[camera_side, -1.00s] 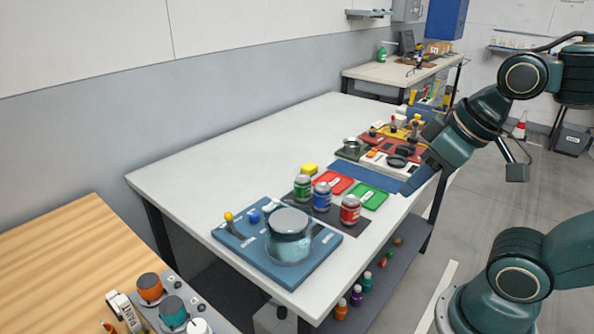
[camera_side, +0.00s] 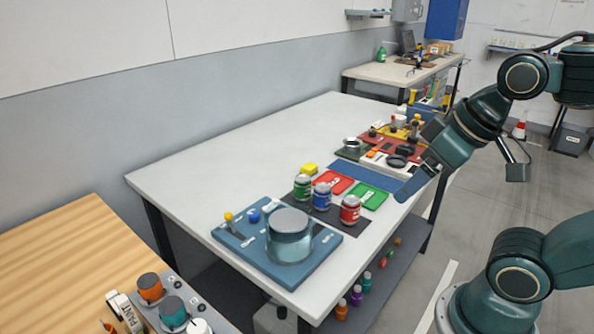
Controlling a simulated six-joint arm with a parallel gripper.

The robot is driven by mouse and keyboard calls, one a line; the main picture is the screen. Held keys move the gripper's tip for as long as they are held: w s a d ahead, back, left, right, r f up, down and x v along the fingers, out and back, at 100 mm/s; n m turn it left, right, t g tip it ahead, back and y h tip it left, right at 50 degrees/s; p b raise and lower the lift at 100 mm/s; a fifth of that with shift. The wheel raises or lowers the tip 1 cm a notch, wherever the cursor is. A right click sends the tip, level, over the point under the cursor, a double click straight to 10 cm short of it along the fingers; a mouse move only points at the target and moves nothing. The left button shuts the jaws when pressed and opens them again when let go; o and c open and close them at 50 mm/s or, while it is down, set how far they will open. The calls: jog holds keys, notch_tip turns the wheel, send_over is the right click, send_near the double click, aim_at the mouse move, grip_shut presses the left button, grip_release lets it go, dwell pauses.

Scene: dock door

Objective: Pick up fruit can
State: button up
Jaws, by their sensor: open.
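Three cans stand upright on a dark mat (camera_side: 327,226) on the white table: a green can (camera_side: 303,188), a blue can (camera_side: 321,197) and a red can (camera_side: 350,210). Their labels are too small to read, so I cannot tell which one is the fruit can. My gripper (camera_side: 411,187) is open and tilted down, above the right edge of the table. It is to the right of the cans and apart from them. Part of the jaws is hard to make out from this side.
The table's left part is clear.

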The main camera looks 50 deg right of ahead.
dwell(0.3)
jog(key=m+g, duration=0.6)
jog(key=m, duration=2)
send_over(323, 187)
notch_tip(323, 187, down, 10)
jog(key=shift+f, duration=0.1)
jog(key=shift+f, duration=4.25)
jog(key=shift+f, duration=0.1)
